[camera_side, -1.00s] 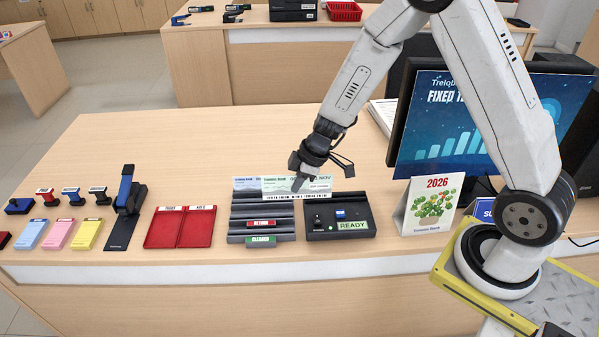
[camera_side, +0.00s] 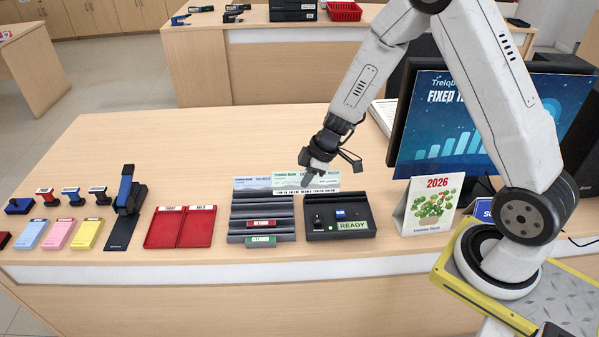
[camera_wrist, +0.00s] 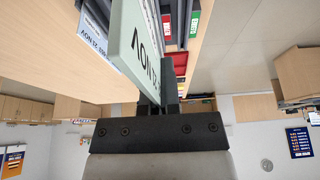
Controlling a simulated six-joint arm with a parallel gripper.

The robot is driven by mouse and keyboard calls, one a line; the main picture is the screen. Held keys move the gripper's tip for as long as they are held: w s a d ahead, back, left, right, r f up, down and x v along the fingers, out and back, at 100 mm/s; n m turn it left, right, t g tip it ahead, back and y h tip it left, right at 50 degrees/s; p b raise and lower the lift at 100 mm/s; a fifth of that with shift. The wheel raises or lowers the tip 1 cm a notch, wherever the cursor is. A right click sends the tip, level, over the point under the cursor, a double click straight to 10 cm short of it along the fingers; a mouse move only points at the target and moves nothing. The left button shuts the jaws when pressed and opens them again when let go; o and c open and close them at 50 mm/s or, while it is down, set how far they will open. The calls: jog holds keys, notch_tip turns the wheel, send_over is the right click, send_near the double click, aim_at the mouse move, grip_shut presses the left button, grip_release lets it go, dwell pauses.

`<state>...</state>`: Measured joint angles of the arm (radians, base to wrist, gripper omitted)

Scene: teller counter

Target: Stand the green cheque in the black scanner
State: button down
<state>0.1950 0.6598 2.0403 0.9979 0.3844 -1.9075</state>
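The green cheque (camera_side: 290,181) is upright and held by its right part in my gripper (camera_side: 307,180). In the wrist view the green cheque (camera_wrist: 135,35) sits between the shut fingers (camera_wrist: 158,92). In the side view it appears above the back of the black scanner (camera_side: 342,226) and overlaps the rack's right side. The scanner has a green READY label on its front. The scanner's slot is too small to make out clearly.
A grey ridged rack (camera_side: 262,212) with red and green labels stands left of the scanner. A blue cheque (camera_side: 250,184) stands at its back, partly behind the green one. A desk calendar (camera_side: 430,207) and monitor (camera_side: 455,125) stand to the right. A red tray (camera_side: 180,228) lies left.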

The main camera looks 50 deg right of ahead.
jog(key=s+d+f, duration=0.2)
jog(key=d, duration=0.9)
jog(key=shift+f, duration=0.4)
jog(key=shift+f, duration=1.95)
jog(key=shift+f, duration=1.7)
jog(key=c, duration=0.8)
grip_release()
jog(key=shift+o, duration=0.2)
jog(key=shift+r, duration=0.1)
